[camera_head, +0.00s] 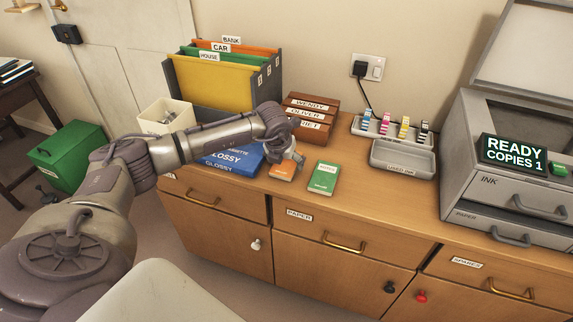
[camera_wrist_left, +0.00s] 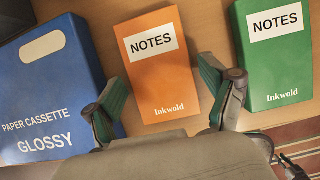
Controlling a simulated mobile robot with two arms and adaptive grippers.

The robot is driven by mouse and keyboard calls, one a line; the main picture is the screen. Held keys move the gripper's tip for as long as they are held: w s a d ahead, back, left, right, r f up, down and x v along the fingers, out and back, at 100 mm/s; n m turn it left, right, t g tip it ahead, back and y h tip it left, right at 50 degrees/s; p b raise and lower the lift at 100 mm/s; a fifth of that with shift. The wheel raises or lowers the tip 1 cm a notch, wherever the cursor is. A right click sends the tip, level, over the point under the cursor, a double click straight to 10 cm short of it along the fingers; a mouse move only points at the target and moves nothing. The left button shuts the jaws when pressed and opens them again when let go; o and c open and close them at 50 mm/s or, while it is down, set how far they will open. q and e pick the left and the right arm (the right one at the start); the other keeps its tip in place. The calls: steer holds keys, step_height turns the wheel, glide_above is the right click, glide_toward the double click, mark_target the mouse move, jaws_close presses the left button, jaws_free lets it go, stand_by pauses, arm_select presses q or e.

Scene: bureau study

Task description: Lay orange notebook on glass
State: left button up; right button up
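The orange notebook (camera_head: 284,171) lies on the wooden cabinet top between the blue paper cassette box and a green notebook. In the wrist view the orange notebook (camera_wrist_left: 158,65) shows its NOTES label. My left gripper (camera_head: 292,157) is above it and partly hides it in the head view. In the wrist view the left gripper (camera_wrist_left: 164,98) is open, with one finger on each side of the notebook's lower part. I cannot tell whether the fingers touch it. The copier (camera_head: 480,185) stands at the right with its lid raised; the dark glass (camera_head: 515,112) shows partly behind its display.
The green notebook (camera_head: 323,178) is close to the right finger, the blue cassette box (camera_head: 232,158) close to the left. A grey tray (camera_head: 403,160), ink cartridge rack (camera_head: 395,128), brown boxes (camera_head: 311,113) and file holder (camera_head: 225,85) stand behind. The cabinet top before the copier is clear.

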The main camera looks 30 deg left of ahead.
arm_select(q)
steer(key=c, duration=0.9)
steer(key=shift+o, duration=0.2)
